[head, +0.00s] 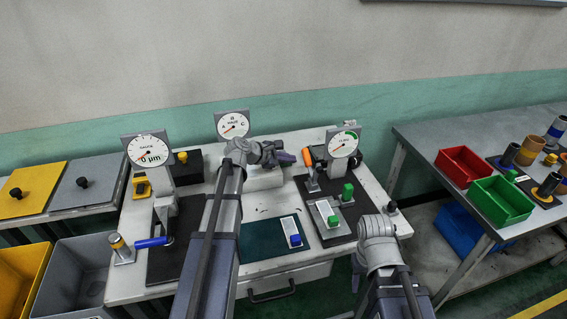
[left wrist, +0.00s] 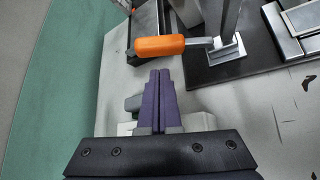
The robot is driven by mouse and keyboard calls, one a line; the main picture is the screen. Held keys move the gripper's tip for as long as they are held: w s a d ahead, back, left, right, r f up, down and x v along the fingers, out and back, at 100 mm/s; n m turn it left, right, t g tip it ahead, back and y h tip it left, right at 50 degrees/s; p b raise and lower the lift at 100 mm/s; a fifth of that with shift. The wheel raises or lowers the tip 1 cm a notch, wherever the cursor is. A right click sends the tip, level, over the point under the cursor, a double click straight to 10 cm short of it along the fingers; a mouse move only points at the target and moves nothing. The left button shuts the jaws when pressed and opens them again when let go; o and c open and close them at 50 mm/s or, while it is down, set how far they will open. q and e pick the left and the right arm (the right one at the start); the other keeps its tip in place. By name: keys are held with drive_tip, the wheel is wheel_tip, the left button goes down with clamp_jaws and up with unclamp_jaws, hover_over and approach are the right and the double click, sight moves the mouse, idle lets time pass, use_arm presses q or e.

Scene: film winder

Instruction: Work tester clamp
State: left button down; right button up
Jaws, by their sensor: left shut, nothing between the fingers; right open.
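The tester (head: 342,144) is a dial gauge on a stand at the right of the white table. Its clamp lever has an orange handle (head: 308,158), left of the dial. In the left wrist view the orange handle (left wrist: 160,46) lies crosswise, joined by a metal rod to an upright bracket (left wrist: 226,48). My left gripper (head: 286,158) is just left of the handle. Its purple fingers (left wrist: 160,78) are shut and empty, pointing at the handle with a small gap showing. My right gripper (head: 356,273) hangs low near the table's front right, open, partly hidden by my wrist.
Green knobs (head: 348,192) and a pale plate (head: 324,214) are on the tester's dark base. A gauge with a blue handle (head: 152,242) stands at the left. Another dial (head: 232,124) stands behind my left arm. Red (head: 465,165) and green (head: 500,200) bins sit on the right table.

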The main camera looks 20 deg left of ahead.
sight(308, 163)
use_arm(q)
drive_tip(key=shift+b+x, duration=0.85)
drive_tip(key=shift+x, duration=1.4)
drive_tip(key=shift+s+r, duration=0.1)
